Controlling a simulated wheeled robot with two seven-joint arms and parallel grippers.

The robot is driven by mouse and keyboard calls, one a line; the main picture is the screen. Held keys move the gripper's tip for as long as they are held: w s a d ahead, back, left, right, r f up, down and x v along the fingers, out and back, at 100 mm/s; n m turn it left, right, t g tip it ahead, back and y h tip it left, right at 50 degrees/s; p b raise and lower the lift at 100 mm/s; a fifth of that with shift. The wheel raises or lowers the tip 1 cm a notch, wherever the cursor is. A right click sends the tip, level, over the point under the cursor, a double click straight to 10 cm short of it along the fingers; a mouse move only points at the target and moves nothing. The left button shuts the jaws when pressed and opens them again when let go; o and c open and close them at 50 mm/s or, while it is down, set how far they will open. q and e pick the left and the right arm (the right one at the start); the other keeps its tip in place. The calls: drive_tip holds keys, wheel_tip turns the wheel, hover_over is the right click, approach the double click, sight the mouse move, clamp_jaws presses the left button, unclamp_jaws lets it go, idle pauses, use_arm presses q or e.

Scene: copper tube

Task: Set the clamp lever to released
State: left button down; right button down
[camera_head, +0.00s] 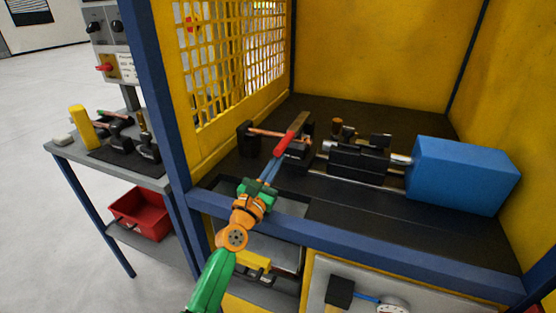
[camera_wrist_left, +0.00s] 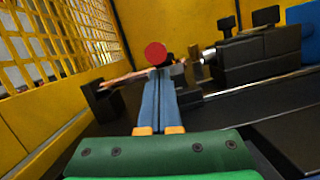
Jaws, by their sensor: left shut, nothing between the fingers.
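The clamp lever has a red grip (camera_head: 284,145) and sticks up at a slant beside the clamp on the machine bed. In the left wrist view its round red end (camera_wrist_left: 156,53) faces the camera. My left gripper (camera_head: 274,163) has its blue fingers shut and empty, with the tips close to the red grip. In the left wrist view the shut fingers (camera_wrist_left: 159,75) point at the red end and hide what lies just behind; I cannot tell if they touch it. A copper tube (camera_head: 265,132) runs left from the clamp. My right gripper is out of view.
A yellow mesh guard (camera_head: 237,60) stands left of the bed, and a blue frame rail (camera_head: 350,245) crosses its front. A black block (camera_head: 248,138) stands at the tube's left end. A black fixture (camera_head: 358,160) and blue box (camera_head: 462,177) are to the right.

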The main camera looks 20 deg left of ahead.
use_arm(q)
drive_tip(key=shift+w+r, duration=0.1)
drive_tip(key=shift+w, duration=0.55)
drive_tip(key=shift+r, duration=0.1)
